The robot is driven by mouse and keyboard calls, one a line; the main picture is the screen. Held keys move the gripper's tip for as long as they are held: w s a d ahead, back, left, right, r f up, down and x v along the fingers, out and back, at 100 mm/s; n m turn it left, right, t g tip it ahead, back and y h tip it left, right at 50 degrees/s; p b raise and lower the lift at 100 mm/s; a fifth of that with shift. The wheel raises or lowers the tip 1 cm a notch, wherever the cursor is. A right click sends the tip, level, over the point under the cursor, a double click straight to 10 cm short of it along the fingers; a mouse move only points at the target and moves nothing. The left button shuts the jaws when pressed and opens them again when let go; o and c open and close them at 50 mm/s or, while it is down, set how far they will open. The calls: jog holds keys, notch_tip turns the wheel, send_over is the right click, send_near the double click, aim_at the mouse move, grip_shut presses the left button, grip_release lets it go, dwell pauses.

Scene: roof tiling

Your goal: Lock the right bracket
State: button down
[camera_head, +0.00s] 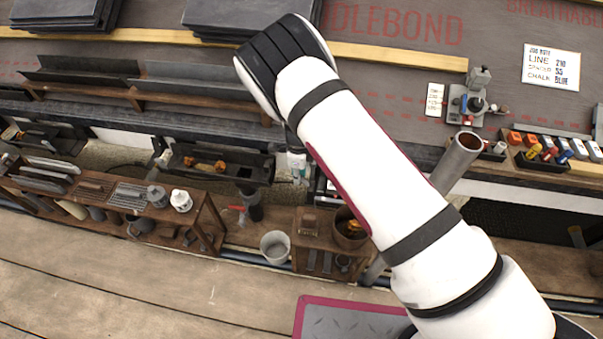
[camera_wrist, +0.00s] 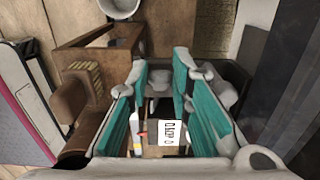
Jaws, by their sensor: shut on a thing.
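My gripper (camera_head: 298,168) hangs at the right end of a dark gutter piece (camera_head: 218,172) with orange-brown debris in it, at the roof's lower edge. A white tag (camera_wrist: 172,134) with dark letters shows between the fingers.
Below stand a wooden rack (camera_head: 110,200) of tools, a white bucket (camera_head: 275,247) and a wooden stand (camera_head: 325,238) with a round pot. An open metal pipe (camera_head: 459,158) rises right of my arm. Dark gutter lengths (camera_head: 150,85) lie along the roof edge. The wooden deck in front is clear.

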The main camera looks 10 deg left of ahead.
jog(key=f+h+b, duration=0.1)
jog(key=h+b, duration=0.2)
jog(key=b, duration=0.2)
jog(key=a+f+h+b, duration=0.1)
jog(key=h+b, duration=0.2)
jog(key=b, duration=0.2)
jog(key=a+f+h+b, duration=0.1)
jog(key=f+h+b, duration=0.1)
jog(key=b, duration=0.3)
jog(key=shift+a+h, duration=0.25)
jog(key=shift+h, duration=0.25)
jog(key=shift+b, duration=0.45)
jog(key=c, duration=1.4)
grip_release()
jog(key=shift+c, duration=0.2)
jog(key=shift+a, duration=0.1)
jog(key=v, duration=0.7)
jog(key=shift+w+a, duration=0.15)
